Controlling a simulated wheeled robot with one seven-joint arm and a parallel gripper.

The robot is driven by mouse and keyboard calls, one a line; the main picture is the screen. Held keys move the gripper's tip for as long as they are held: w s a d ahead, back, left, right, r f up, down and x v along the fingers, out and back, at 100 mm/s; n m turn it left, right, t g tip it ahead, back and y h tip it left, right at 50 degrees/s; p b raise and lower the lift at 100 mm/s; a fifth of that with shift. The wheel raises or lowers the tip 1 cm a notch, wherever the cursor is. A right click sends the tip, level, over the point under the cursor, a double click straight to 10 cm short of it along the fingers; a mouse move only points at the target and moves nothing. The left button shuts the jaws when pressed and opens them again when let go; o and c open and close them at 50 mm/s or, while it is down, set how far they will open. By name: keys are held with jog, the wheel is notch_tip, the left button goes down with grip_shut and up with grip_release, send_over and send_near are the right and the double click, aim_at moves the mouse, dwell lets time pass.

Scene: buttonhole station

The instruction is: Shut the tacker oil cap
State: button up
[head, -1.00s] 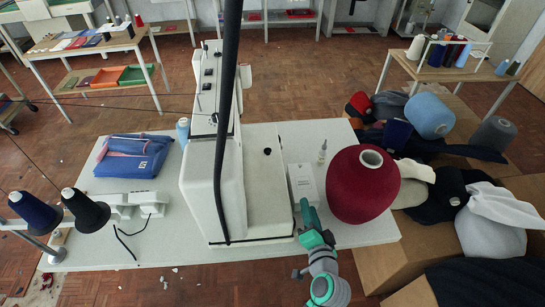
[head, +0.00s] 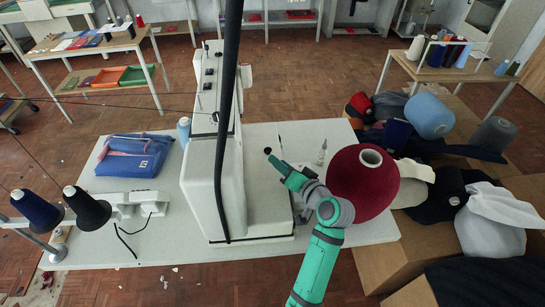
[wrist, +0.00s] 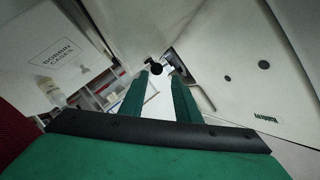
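The small black knob that looks like the oil cap (head: 268,151) stands at the far end of the low white bed of the tacker (head: 220,150). In the wrist view the black cap (wrist: 157,69) is at the tips of the green fingers, roughly between them. My gripper (head: 275,160) reaches in from the front right, and its tips are close to the cap. The fingers (wrist: 158,85) are apart with a gap between them. I cannot tell whether they touch the cap. The cap's seat is too small to make out.
A dark red yarn cone (head: 362,185) stands close right of my arm. A white bobbin cases box (wrist: 65,55) is left of the fingers in the wrist view. A small bottle (head: 322,152) stands behind. The tacker's tall body is left of the gripper.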

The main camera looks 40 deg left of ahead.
aim_at(269, 153)
jog(key=x, duration=0.5)
jog(key=shift+w+a, duration=0.1)
jog(key=shift+a, duration=0.2)
grip_shut()
